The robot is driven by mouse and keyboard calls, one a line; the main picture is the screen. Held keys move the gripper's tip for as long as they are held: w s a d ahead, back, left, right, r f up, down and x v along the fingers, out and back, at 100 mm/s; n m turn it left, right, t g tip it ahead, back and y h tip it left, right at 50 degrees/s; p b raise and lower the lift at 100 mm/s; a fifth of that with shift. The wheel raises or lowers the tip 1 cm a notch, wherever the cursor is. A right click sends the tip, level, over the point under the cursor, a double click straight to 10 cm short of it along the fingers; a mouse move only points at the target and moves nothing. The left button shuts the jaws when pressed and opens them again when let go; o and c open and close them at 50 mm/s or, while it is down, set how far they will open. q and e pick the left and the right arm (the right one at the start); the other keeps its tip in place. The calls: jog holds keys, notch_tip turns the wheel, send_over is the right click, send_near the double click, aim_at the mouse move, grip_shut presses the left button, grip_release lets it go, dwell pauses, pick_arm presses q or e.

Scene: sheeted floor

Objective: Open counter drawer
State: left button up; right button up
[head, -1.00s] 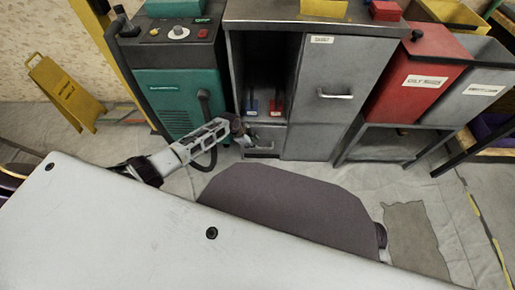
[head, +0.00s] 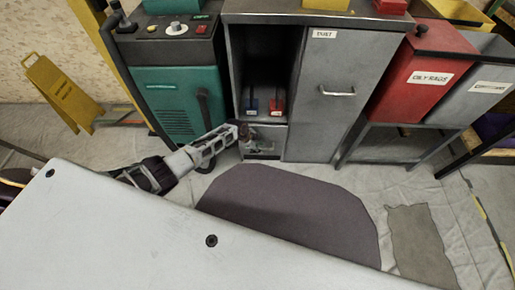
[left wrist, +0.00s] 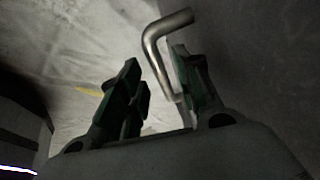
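The grey metal counter (head: 270,18) stands ahead in the head view. Its small drawer (head: 268,152) is low on the left, below an open compartment. It looks closed, though my gripper covers part of its front. My left gripper (head: 247,132) is at the drawer front. In the left wrist view, its two dark fingers (left wrist: 158,88) are apart. A bent metal handle (left wrist: 151,40) reaches between them, close to the right finger; I cannot tell if it touches. My right gripper is not in view.
Red and blue items (head: 277,104) stand in the open compartment. A door with a bar handle (head: 337,92) is right of it. A green machine (head: 175,95) stands left, a red bin (head: 420,75) right. A dark mat (head: 290,215) lies on the floor before the counter.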

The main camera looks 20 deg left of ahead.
pick_arm(q)
jog(key=shift+c, duration=0.3)
grip_shut()
jog(key=shift+s, duration=0.15)
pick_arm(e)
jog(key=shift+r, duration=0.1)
